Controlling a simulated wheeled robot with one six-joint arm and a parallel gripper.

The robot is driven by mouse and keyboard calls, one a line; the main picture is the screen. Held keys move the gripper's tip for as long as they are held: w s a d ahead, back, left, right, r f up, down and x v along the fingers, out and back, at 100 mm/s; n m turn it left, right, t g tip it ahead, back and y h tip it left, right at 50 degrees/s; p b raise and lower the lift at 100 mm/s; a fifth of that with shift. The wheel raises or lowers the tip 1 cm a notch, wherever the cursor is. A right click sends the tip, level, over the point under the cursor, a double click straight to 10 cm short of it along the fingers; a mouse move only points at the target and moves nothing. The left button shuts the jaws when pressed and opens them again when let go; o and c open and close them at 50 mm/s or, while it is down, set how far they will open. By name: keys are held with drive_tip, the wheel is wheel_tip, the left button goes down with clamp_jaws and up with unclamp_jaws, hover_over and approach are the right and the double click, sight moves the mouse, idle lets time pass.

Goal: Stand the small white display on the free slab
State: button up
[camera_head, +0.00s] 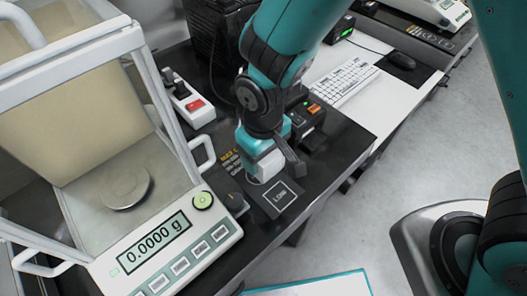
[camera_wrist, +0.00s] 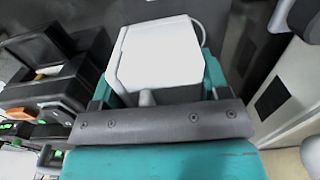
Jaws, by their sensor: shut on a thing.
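My gripper (camera_head: 270,162) is shut on the small white display (camera_head: 266,168), low over the dark bench top. In the wrist view the display (camera_wrist: 160,52) shows as a white box between my teal fingers (camera_wrist: 157,85), with a pale cable behind it. Its screen face is hidden. A small dark slab (camera_head: 262,203) with a square outlined label, reading like "LOW", lies just in front of the display. I cannot tell whether the display touches the surface beneath it.
A balance (camera_head: 172,262) with a glass draught shield, reading 0.0000 g, stands close on the left. A white box with a red switch (camera_head: 193,104) is behind it. A dark device (camera_head: 308,117) stands close right. A keyboard (camera_head: 343,80) and mouse (camera_head: 400,60) lie farther back.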

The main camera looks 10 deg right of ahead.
drive_tip(key=o, duration=1)
wheel_tip(320, 180, up, 12)
drive_tip(key=s+d+r+y, duration=0.4)
drive_tip(key=s+d+r, duration=0.5)
drive_tip(key=s+r, duration=0.1)
drive_tip(key=shift+s+d, duration=0.3)
